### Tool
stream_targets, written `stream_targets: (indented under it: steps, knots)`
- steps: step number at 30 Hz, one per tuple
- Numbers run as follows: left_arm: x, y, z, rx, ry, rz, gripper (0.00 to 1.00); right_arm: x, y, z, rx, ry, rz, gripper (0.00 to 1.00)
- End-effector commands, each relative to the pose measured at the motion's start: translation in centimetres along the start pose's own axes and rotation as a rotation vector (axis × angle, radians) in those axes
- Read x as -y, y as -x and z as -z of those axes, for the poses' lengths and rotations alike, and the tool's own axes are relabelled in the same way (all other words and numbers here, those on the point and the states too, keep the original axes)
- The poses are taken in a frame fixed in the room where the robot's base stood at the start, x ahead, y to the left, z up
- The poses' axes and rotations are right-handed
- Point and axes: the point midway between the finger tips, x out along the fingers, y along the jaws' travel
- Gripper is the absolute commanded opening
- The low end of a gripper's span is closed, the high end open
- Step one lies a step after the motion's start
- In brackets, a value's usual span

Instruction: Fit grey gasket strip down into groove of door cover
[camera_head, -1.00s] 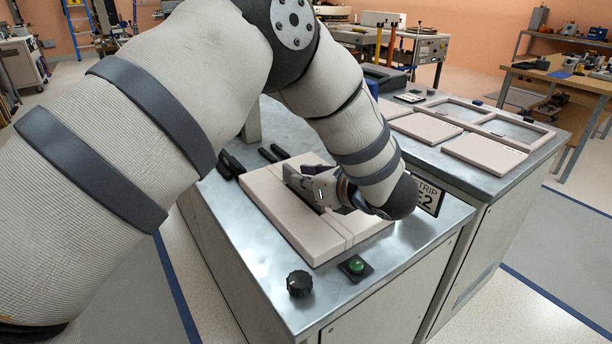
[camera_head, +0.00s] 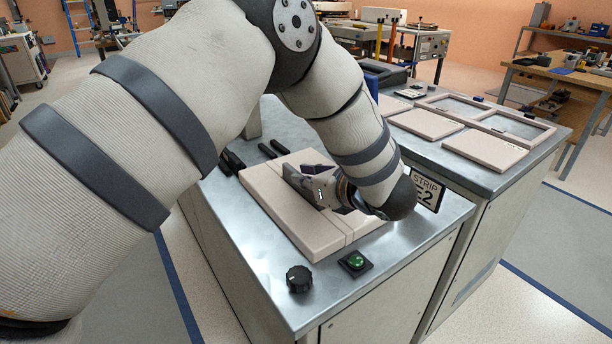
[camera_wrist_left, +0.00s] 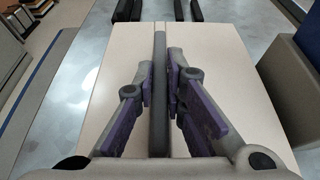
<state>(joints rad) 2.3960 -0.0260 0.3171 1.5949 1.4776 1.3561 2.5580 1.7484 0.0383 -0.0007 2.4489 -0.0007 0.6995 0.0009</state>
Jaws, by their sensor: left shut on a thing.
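The door cover (camera_head: 281,211) is a flat beige panel lying on the metal bench top, with a straight line across it. My left gripper (camera_head: 300,181) is low over the middle of the cover. In the left wrist view the gripper (camera_wrist_left: 160,76) is shut on the grey gasket strip (camera_wrist_left: 160,98), a thin dark bar running lengthwise between its fingers. The strip lines up with the middle of the cover (camera_wrist_left: 112,104). I cannot tell how deep the strip sits in the groove, which it and the fingers largely hide. My right gripper is in no view.
A black knob (camera_head: 299,279) and a green button (camera_head: 355,262) stand at the bench's front edge. Black bars (camera_head: 273,150) lie behind the cover. A sign (camera_head: 427,192) stands to the right. Beige panels (camera_head: 425,122) and frames lie on the neighbouring bench.

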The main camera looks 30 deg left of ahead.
Motion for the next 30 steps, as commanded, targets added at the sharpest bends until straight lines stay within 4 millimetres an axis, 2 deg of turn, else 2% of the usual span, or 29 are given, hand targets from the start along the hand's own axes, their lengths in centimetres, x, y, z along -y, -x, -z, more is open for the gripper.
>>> stream_targets:
  steps: [12,13,16,25,28,30]
  knots:
    - [0.0,-0.3,0.6,0.000,-0.001,-0.001,0.00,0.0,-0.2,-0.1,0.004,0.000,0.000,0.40]
    - [0.0,-0.3,0.6,0.000,-0.001,-0.001,0.13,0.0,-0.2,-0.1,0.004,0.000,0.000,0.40]
    - [0.0,-0.2,0.6,0.000,0.000,0.000,0.35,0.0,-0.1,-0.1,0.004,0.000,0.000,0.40]
    - [0.0,-0.1,0.6,0.000,0.000,0.000,0.35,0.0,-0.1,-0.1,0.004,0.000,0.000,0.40]
    - [0.1,1.3,0.6,-0.001,0.000,0.003,0.35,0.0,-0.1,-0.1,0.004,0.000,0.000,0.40]
    - [0.1,3.1,0.6,0.000,0.000,0.005,0.35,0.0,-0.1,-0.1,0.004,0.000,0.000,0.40]
